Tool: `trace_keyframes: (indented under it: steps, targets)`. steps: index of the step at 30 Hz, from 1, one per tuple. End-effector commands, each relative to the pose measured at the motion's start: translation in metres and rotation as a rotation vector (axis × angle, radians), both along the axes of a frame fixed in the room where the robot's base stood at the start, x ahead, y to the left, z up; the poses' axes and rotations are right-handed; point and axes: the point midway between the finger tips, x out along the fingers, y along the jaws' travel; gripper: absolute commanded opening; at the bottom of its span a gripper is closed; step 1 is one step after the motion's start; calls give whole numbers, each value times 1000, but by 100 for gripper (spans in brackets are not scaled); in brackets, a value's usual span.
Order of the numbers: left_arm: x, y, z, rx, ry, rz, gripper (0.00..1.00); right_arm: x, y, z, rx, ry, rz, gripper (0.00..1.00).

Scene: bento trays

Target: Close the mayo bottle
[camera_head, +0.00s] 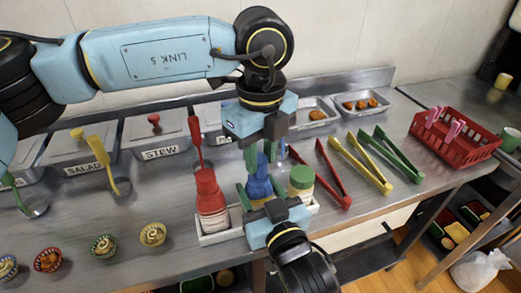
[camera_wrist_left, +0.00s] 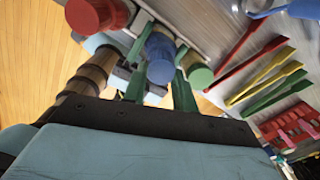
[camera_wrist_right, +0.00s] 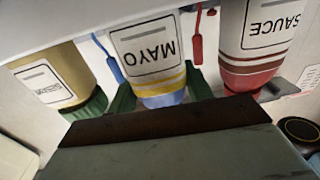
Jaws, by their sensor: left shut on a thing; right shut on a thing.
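The mayo bottle (camera_wrist_right: 150,55), with a white label and a blue top, stands in a white holder (camera_head: 222,238) between the red sauce bottle (camera_head: 210,195) and a green-capped jar (camera_head: 301,181). My right gripper (camera_head: 259,194) is shut on the mayo bottle near its blue top; its green fingers flank the bottle in the right wrist view (camera_wrist_right: 158,98). My left gripper (camera_head: 263,160), pointing down from above, is shut on the blue cap (camera_wrist_left: 160,72) directly over the bottle. Whether the cap touches or sits on the bottle I cannot tell.
Red tongs (camera_head: 333,175), yellow tongs (camera_head: 361,165) and green tongs (camera_head: 393,155) lie to the right. A red basket (camera_head: 455,140) is farther right. Lidded containers, including STEW (camera_head: 160,153), line the back. Several small bowls (camera_head: 103,245) stand front left.

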Motion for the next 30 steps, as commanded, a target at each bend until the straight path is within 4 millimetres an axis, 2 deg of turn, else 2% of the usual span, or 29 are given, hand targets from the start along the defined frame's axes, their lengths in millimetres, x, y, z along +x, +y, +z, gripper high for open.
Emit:
trace_keyframes:
  steps: [14, 17, 30]
  targets:
    - [0, 0, -7, 0, 1, -32, 7, 0, 0, -1, 0, 1, 0, 9]
    - [0, 1, -7, -1, 1, -144, 7, 0, 0, -1, 0, 1, 0, 9]
    - [-1, 5, -7, -1, 1, -988, 7, 0, 0, -1, -1, 2, 0, 9]
